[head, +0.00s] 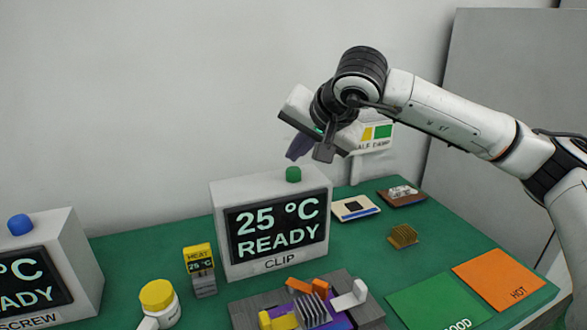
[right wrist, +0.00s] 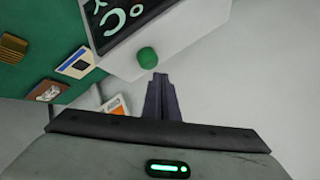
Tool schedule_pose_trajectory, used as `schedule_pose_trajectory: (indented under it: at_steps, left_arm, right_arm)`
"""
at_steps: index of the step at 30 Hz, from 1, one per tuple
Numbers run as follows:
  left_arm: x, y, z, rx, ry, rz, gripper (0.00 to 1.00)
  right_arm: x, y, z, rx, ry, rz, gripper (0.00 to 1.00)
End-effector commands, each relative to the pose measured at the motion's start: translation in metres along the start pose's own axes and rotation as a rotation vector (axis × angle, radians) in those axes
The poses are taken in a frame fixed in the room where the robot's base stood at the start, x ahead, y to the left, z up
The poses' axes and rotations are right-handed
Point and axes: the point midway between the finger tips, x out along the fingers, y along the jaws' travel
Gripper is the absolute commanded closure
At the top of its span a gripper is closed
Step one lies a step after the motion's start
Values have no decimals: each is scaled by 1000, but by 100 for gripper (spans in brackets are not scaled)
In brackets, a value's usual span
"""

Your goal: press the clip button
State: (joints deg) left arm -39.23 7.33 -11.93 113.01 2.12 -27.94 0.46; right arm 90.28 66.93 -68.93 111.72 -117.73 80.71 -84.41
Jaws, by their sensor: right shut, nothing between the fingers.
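The clip station (head: 222,205) is a white box whose screen reads "25 °C READY" above the label CLIP. Its green button (head: 293,174) stands on the top face, and it also shows in the right wrist view (right wrist: 147,57). My right gripper (head: 312,150) is shut and empty. It is above the box, a little up and right of the button in the head view. In the right wrist view its shut fingertips (right wrist: 160,78) are just beside the button, with a small gap in the picture. My left gripper is not in view.
The screw station (head: 75,250) with a blue button (head: 20,224) stands at the left. A small yellow heat meter (head: 200,268), a yellow-capped bottle (head: 157,297) and a fixture (head: 245,315) with a heatsink (head: 312,310) are in front. Green (head: 440,300) and orange (head: 500,278) mats lie at right.

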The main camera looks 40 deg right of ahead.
Motion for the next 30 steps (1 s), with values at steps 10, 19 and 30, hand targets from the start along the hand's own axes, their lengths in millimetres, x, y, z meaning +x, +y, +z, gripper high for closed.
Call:
schedule_pose_trajectory:
  at_steps: [10, 19, 30]
  left_arm:
    - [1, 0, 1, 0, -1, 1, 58]
    - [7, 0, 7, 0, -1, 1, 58]
    - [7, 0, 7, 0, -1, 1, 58]
  right_arm:
    - [1, 1, 1, 0, 0, 0, 100]
    - [7, 5, 5, 0, 0, 1, 100]
    - [7, 5, 5, 0, 0, 0, 100]
